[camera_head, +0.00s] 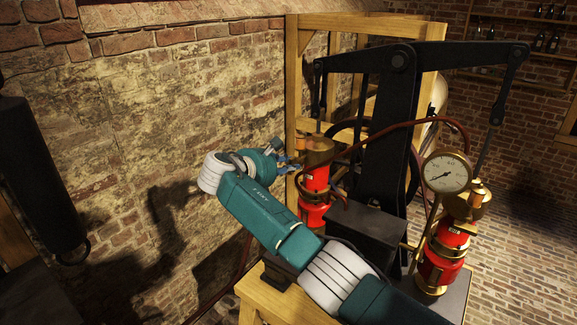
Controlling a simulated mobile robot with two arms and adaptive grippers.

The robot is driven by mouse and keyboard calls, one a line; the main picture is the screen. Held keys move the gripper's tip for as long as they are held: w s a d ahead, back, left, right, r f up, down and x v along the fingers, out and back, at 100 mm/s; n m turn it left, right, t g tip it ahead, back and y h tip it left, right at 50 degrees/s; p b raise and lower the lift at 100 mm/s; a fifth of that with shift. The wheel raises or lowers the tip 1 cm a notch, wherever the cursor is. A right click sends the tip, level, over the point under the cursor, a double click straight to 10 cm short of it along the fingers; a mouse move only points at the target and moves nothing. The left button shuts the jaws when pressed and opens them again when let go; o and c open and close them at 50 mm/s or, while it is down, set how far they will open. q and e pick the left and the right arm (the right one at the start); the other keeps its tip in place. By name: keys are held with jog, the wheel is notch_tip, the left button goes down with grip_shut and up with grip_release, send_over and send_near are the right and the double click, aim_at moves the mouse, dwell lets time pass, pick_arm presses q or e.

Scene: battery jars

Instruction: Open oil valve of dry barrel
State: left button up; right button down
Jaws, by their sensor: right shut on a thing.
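Two red barrels with brass fittings stand on the pump machine, a left one (314,183) and a right one (442,257). My right arm reaches up from the lower right across the front of the machine. Its right gripper (291,164), with blue fingers, is at the left side of the left barrel, just below its brass top (317,151). It is shut on a small part there, seemingly the oil valve, mostly hidden by the fingers. I cannot tell from the view which barrel is dry. My left gripper is out of view.
A round pressure gauge (446,173) sits beside the right barrel. A black rocker beam (424,56) and its column (391,140) rise between the barrels. A wooden frame (292,100) stands behind. A brick wall (180,120) is at left, with free room before it.

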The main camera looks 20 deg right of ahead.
jog(key=shift+f, duration=0.2)
dwell(0.3)
jog(key=c, duration=1.7)
grip_release()
jog(key=shift+a, duration=0.1)
jog(key=shift+r, duration=0.15)
jog(key=v, duration=1.2)
jog(key=shift+r, duration=0.1)
